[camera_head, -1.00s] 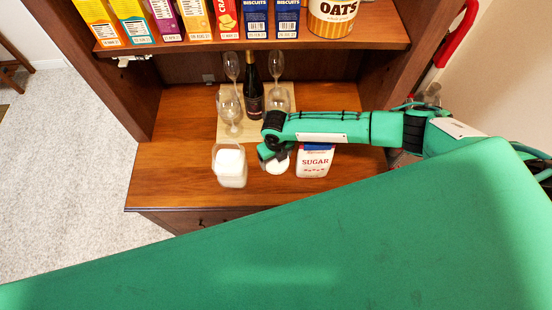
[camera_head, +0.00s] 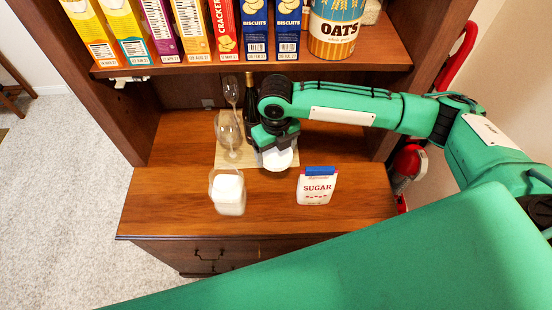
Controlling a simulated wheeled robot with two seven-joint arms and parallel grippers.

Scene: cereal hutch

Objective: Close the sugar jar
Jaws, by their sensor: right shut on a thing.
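The sugar jar (camera_head: 228,194) is a clear glass jar filled with white sugar. It stands on the left part of the wooden hutch counter, with no lid on it. My right gripper (camera_head: 277,150) is shut on a round white lid (camera_head: 278,159). It holds the lid behind and to the right of the jar, apart from it and seemingly above the counter. The fingertips are mostly hidden by the wrist. My left gripper is not in view.
A sugar packet (camera_head: 317,187) stands on the counter right of the jar. Wine glasses (camera_head: 229,132) and a dark bottle (camera_head: 250,100) stand on a board (camera_head: 220,160) behind. The shelf above holds cereal boxes and an oats tin (camera_head: 336,30). The counter's front (camera_head: 170,215) is clear.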

